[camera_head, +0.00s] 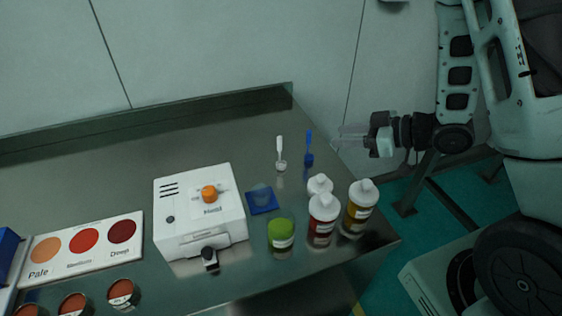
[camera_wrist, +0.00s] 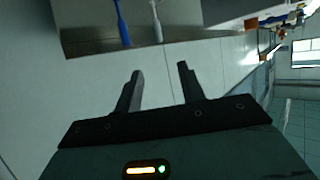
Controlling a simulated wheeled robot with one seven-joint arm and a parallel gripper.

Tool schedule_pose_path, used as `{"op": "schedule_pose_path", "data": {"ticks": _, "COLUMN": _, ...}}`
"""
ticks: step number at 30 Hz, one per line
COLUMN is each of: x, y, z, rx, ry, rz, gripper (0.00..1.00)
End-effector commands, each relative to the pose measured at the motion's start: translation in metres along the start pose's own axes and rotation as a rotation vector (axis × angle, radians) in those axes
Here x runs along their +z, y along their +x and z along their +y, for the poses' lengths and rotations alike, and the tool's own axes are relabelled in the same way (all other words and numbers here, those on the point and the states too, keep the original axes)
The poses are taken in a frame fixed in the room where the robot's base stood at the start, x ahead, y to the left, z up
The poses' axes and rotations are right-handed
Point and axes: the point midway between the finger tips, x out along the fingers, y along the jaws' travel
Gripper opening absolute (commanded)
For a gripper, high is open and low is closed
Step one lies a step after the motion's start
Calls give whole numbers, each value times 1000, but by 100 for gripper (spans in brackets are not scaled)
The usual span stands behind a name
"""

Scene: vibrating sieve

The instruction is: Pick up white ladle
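The white ladle (camera_head: 280,153) lies on the metal table, left of a blue ladle (camera_head: 308,149). In the wrist view the white ladle (camera_wrist: 157,22) and the blue ladle (camera_wrist: 123,24) show near the top edge, partly cut off. My gripper (camera_head: 345,138) is at the table's right edge, to the right of both ladles, apart from them. In the wrist view my gripper (camera_wrist: 160,70) has its two fingers spread, with nothing between them.
The metal table (camera_head: 120,155) carries a white machine with an orange knob (camera_head: 209,193), a small blue tray (camera_head: 264,208), a green-lidded jar (camera_head: 281,234) and several bottles (camera_head: 323,217). A colour chart (camera_head: 85,247) lies at left. The table's back left is clear.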

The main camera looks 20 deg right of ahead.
Motion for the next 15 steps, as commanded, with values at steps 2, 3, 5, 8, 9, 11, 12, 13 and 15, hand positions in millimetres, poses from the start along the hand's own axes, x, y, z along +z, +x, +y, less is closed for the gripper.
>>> {"op": "schedule_pose_path", "data": {"ticks": 2, "x": -1, "y": 9, "z": -1, "rx": -9, "ry": 1, "rz": 5, "gripper": 40}}
{"op": "schedule_pose_path", "data": {"ticks": 3, "x": -1, "y": 16, "z": -2, "rx": -10, "ry": 1, "rz": 4, "gripper": 40}}
{"op": "schedule_pose_path", "data": {"ticks": 5, "x": -2, "y": 28, "z": -2, "rx": -12, "ry": 0, "rz": 4, "gripper": 40}}
{"op": "schedule_pose_path", "data": {"ticks": 8, "x": -2, "y": 50, "z": -3, "rx": -12, "ry": 1, "rz": 3, "gripper": 40}}
{"op": "schedule_pose_path", "data": {"ticks": 9, "x": -2, "y": 58, "z": -2, "rx": -11, "ry": 0, "rz": 3, "gripper": 40}}
{"op": "schedule_pose_path", "data": {"ticks": 11, "x": -2, "y": 71, "z": -3, "rx": -11, "ry": -1, "rz": 3, "gripper": 40}}
{"op": "schedule_pose_path", "data": {"ticks": 12, "x": -2, "y": 79, "z": -3, "rx": -11, "ry": -1, "rz": 3, "gripper": 40}}
{"op": "schedule_pose_path", "data": {"ticks": 13, "x": -2, "y": 85, "z": -2, "rx": -9, "ry": -1, "rz": 3, "gripper": 40}}
{"op": "schedule_pose_path", "data": {"ticks": 15, "x": -2, "y": 97, "z": -3, "rx": -9, "ry": 0, "rz": 3, "gripper": 40}}
